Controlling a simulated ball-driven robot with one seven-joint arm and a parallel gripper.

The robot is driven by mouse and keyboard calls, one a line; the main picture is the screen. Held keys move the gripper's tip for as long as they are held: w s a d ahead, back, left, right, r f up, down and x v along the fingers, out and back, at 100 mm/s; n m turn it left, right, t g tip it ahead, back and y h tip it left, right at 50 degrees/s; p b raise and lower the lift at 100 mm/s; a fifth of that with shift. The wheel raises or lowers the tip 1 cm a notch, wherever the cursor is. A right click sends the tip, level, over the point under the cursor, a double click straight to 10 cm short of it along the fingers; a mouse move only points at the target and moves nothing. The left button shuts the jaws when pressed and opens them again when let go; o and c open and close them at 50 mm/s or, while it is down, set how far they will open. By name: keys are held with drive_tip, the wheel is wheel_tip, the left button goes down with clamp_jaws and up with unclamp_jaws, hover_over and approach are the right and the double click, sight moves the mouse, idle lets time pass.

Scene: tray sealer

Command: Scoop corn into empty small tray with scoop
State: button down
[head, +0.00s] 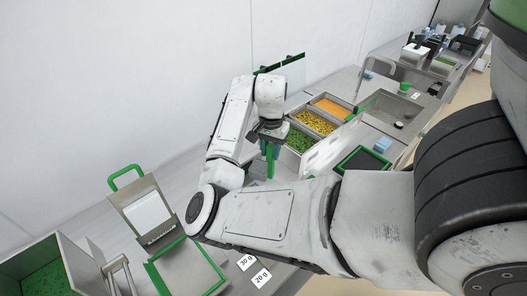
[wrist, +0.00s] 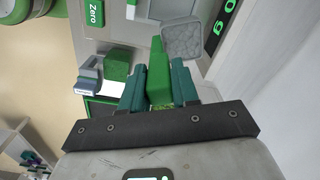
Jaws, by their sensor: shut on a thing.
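My gripper (wrist: 158,85) is shut on the green handle of the scoop (wrist: 157,62), between two teal fingers. In the head view my gripper (head: 268,142) hangs beside the food bins, with the green scoop handle (head: 270,163) pointing down. The scoop's bowl is not clearly seen. The corn (head: 316,122) is yellow and fills the middle bin. In the wrist view a grey, rounded square piece (wrist: 182,40), perhaps the small tray, shows just beyond the handle; I cannot tell whether it holds anything.
Bins of green peas (head: 298,140) and orange food (head: 332,106) flank the corn. A green Zero button (wrist: 95,12) and a green-digit display (wrist: 224,16) show near the gripper. A sealer with a green handle (head: 126,176) and a green-lined bin (head: 45,268) stand at left.

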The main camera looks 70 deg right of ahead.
drive_tip(key=shift+w+a+f+h+b, duration=0.15)
drive_tip(key=shift+a+f+h+b, duration=0.3)
drive_tip(key=shift+b, duration=0.45)
drive_tip(key=shift+a+f+h+b, duration=0.2)
drive_tip(key=shift+a+h+b, duration=0.25)
drive_tip(key=shift+b, duration=0.7)
drive_tip(key=h+b, duration=0.1)
drive_tip(key=b, duration=0.1)
drive_tip(key=a+h+b, duration=0.1)
drive_tip(key=b, duration=0.1)
drive_tip(key=shift+w+a+f+g, duration=0.15)
drive_tip(key=shift+a+f+g, duration=0.15)
drive_tip(key=shift+r, duration=0.1)
drive_tip(key=a+f+h+b, duration=0.1)
drive_tip(key=h+b, duration=0.1)
drive_tip(key=b, duration=0.2)
drive_tip(key=a+f+h+b, duration=0.1)
drive_tip(key=a+h+b, duration=0.1)
drive_tip(key=b, duration=0.3)
drive_tip(key=a+f+h+b, duration=0.1)
drive_tip(key=a+h+b, duration=0.1)
drive_tip(key=b, duration=0.3)
drive_tip(key=shift+w+g, duration=0.3)
drive_tip(key=shift+g, duration=0.1)
